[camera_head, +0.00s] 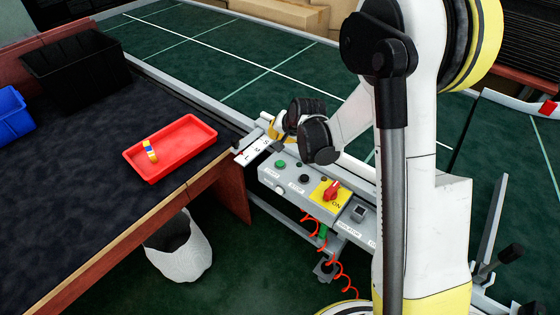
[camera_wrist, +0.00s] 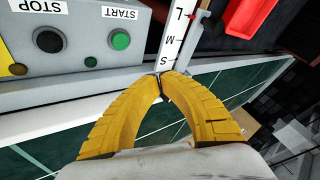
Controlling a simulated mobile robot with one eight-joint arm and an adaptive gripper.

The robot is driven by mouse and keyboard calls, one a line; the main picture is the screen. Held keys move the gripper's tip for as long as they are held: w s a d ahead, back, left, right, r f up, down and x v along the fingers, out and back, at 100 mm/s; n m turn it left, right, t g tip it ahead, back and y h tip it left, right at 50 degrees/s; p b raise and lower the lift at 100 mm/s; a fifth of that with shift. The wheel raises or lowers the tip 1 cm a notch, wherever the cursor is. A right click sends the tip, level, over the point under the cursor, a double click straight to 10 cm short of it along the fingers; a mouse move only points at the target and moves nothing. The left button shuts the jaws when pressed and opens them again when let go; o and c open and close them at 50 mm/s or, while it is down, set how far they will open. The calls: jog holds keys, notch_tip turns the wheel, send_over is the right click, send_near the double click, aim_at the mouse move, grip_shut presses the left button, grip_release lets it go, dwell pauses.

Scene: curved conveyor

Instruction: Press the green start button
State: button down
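The green start button (camera_head: 281,164) is at the left end of the grey control box (camera_head: 318,203) in the head view. In the wrist view the green button (camera_wrist: 120,40) is under the START label, up and left of my fingertips. My gripper (camera_wrist: 159,76) has yellow fingers that meet at their tips, with nothing between them. The tips appear in front of the lower end of the white S-M-L scale, apart from the button. In the head view my gripper (camera_head: 272,126) is beyond the box, partly hidden by my dark wrist joints.
A red tray (camera_head: 190,130) with a small colourful object is on the dark table at left. A white bin stands below.

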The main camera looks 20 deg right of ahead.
aim_at(278, 161)
jog(key=shift+f, duration=0.1)
notch_tip(278, 161, down, 9)
jog(key=b, duration=0.6)
jog(key=shift+r, duration=0.2)
jog(key=shift+f, duration=0.1)
dwell(1.3)
jog(key=shift+f+b, duration=0.3)
jog(key=shift+f, duration=0.4)
dwell(0.6)
jog(key=shift+r, duration=0.15)
jog(key=shift+r+p, duration=0.5)
jog(key=shift+r, duration=0.2)
jog(key=shift+r, duration=0.1)
